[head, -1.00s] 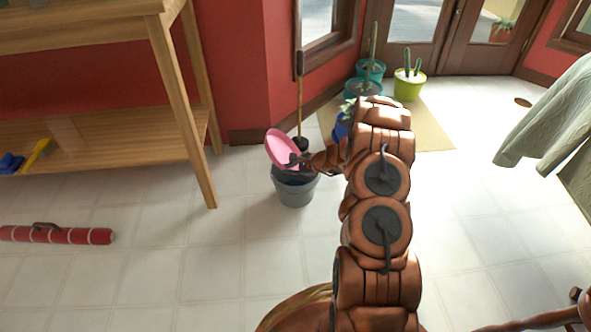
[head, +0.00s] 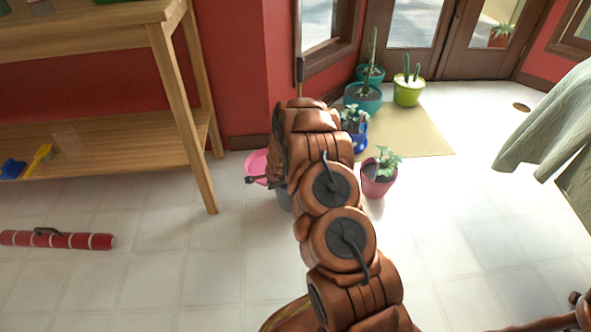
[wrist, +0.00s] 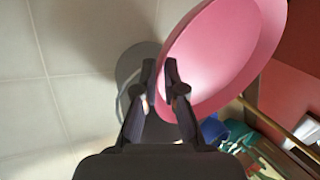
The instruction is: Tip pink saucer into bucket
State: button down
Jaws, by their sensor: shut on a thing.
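The pink saucer (head: 258,163) shows left of my arm in the head view, partly hidden by it. It fills the upper right of the wrist view (wrist: 228,45), tilted, with nothing visible on the part of its face in sight. My gripper (wrist: 159,72) is shut on the saucer's rim. In the head view the gripper is mostly behind my arm. The grey bucket (head: 284,196) stands on the floor, mostly hidden by my arm. Its dark round shape (wrist: 126,72) lies below and left of the saucer in the wrist view. Its inside cannot be made out.
A wooden shelf unit (head: 190,100) stands at the left, with a red cylinder (head: 60,239) on the floor before it. A pink potted plant (head: 378,180) is right of my arm, near several other pots and a mat (head: 412,132). The front floor is clear.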

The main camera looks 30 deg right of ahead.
jog(key=shift+w+a+f+h+p, duration=0.1)
jog(key=shift+a+f+h+p, duration=0.25)
jog(key=shift+p, duration=0.35)
jog(key=shift+r, duration=0.1)
notch_tip(320, 180, up, 5)
jog(key=p, duration=0.5)
jog(key=shift+r, duration=0.1)
